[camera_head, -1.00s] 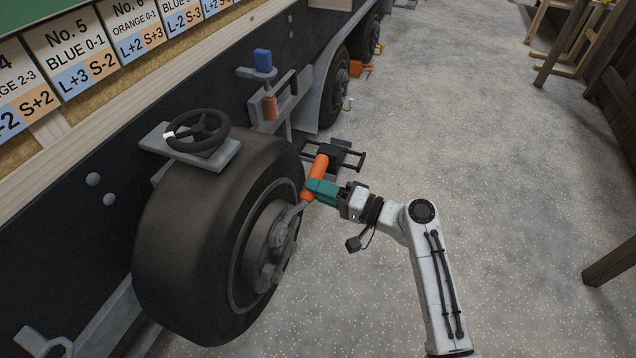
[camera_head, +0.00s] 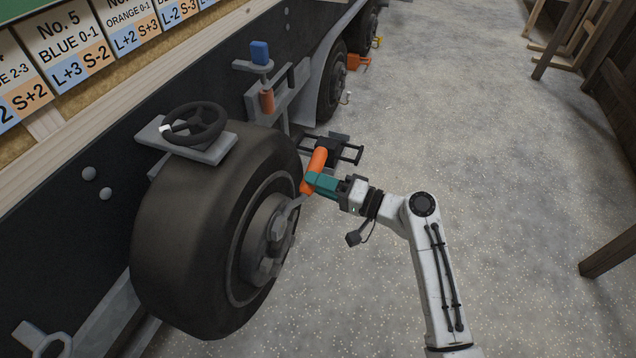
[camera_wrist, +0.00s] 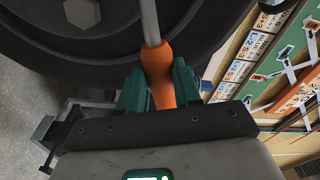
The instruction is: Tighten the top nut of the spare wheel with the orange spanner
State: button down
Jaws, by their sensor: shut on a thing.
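The spare wheel (camera_head: 190,230) is a big black tyre with a grey hub, mounted at the trailer's side. The orange spanner (camera_head: 314,168) has an orange handle and a grey shaft that runs down-left to the upper part of the hub. Its head overlaps the top nut (camera_head: 280,228) there; whether it is seated fully is too small to tell. My gripper (camera_head: 316,184) has teal fingers shut on the orange handle. In the wrist view, the fingers (camera_wrist: 160,88) hold the handle (camera_wrist: 158,70) from both sides, and a hex nut (camera_wrist: 82,13) shows at top left.
A black handwheel (camera_head: 194,124) on a grey plate sits above the tyre. A bracket with a blue block (camera_head: 261,52) and a dark step-like frame (camera_head: 340,152) are beyond the wheel. The floor on the right is clear, with wooden legs (camera_head: 608,256) at the edge.

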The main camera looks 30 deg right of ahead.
jog(key=v, duration=0.8)
jog(key=shift+w+d, duration=0.2)
jog(key=shift+d, duration=0.1)
